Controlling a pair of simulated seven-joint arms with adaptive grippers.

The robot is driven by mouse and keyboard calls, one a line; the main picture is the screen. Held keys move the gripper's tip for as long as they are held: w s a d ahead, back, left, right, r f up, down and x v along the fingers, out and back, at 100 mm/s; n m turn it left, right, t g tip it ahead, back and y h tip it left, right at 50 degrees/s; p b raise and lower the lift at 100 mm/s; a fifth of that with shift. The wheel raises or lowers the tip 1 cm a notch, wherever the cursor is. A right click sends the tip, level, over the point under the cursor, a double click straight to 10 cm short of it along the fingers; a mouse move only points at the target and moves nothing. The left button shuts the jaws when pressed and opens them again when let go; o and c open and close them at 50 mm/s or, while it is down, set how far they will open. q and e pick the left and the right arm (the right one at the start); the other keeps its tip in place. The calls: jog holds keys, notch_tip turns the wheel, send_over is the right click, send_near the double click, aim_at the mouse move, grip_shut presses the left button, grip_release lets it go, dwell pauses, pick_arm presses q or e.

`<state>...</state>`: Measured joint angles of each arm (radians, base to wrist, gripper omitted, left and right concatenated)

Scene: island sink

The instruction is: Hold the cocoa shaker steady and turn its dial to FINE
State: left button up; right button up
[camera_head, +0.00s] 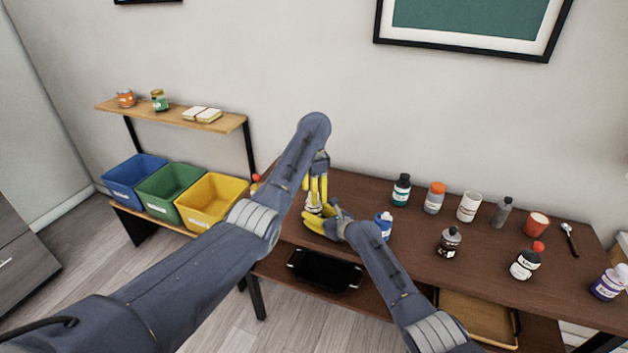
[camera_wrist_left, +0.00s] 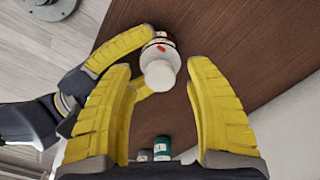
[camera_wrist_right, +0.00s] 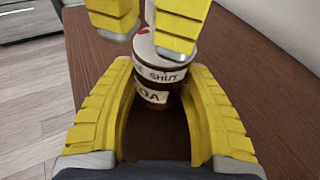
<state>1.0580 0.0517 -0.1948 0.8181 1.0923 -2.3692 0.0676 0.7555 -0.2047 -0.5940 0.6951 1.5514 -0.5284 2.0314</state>
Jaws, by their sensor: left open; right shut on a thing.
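The cocoa shaker (camera_wrist_right: 152,93) stands on the dark wooden table, dark below with a pale band reading "COA". Its white upper ring (camera_wrist_right: 158,58) carries a red mark and the letters "SHUT"; the other words are cut off or hidden. My right gripper (camera_wrist_right: 158,80) is shut on the shaker's body from the side. My left gripper (camera_wrist_left: 160,72) is open above it, pointing down, its fingers either side of the round white top (camera_wrist_left: 159,75). In the head view the shaker (camera_head: 312,207) is mostly hidden by my left gripper (camera_head: 315,203) and right gripper (camera_head: 308,222).
A blue bottle (camera_head: 384,225) stands close to the right of my right gripper. Several bottles and cups, including an orange-capped jar (camera_head: 435,197), fill the table further right. Blue, green and yellow bins (camera_head: 212,200) sit at the left.

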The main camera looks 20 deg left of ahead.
pick_arm(q)
notch_tip(320, 180, up, 11)
dwell(0.5)
jog(key=shift+r, duration=0.1)
pick_arm(e)
jog(key=o, duration=1.3)
